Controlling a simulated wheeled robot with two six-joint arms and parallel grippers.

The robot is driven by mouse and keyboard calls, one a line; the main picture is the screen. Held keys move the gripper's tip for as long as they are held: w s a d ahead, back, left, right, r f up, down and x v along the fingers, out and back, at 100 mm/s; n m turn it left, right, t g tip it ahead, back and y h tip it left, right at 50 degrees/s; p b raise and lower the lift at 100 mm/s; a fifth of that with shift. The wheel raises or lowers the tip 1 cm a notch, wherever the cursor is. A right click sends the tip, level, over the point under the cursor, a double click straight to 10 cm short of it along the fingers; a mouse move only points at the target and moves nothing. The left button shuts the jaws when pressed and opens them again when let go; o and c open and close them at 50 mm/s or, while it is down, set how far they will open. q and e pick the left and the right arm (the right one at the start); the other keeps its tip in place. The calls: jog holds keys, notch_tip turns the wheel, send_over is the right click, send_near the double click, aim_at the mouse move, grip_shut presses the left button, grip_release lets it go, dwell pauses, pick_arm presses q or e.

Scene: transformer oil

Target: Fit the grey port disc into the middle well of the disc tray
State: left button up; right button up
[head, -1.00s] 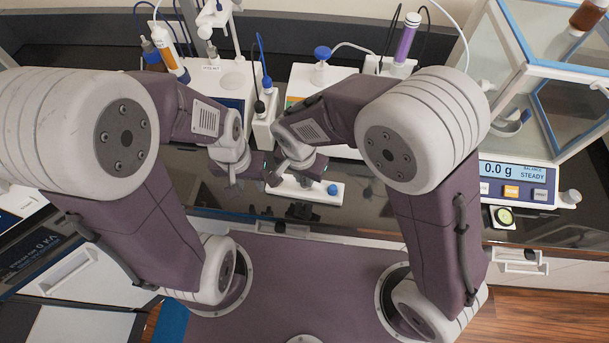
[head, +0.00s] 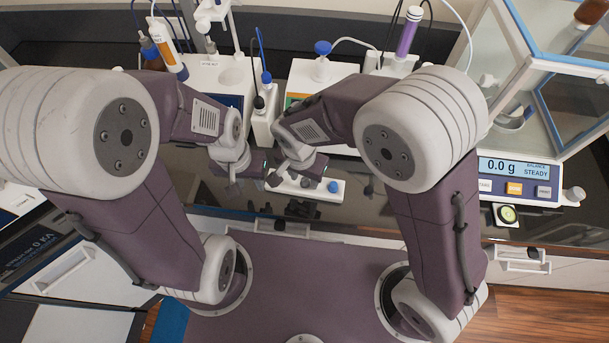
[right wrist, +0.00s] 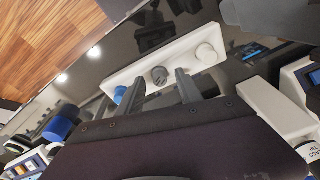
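The white disc tray (right wrist: 146,64) lies on the dark bench, and its front part shows in the head view (head: 306,194). In the right wrist view it bears a blue disc (right wrist: 120,93), the grey port disc (right wrist: 159,75) at its middle and a white disc (right wrist: 206,53). I cannot tell whether the grey disc is fully seated. My right gripper (right wrist: 161,80) is open, its two dark fingers apart with the grey disc between or just beyond their tips. My left gripper (head: 232,186) hangs left of the tray in the head view; its fingers are too small to read.
A balance (head: 515,170) reading 0.0 g stands at the right, with a small round level (head: 507,215) before it. White instruments with probes and a purple tube (head: 408,34) stand behind my arms. Dark bench right of the tray is clear.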

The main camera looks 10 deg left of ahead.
pick_arm(q)
jog(key=shift+r, duration=0.1)
pick_arm(e)
notch_tip(320, 180, up, 9)
jog(key=s, duration=0.1)
jog(key=shift+s+a, duration=0.15)
jog(key=shift+a, duration=0.05)
dwell(0.5)
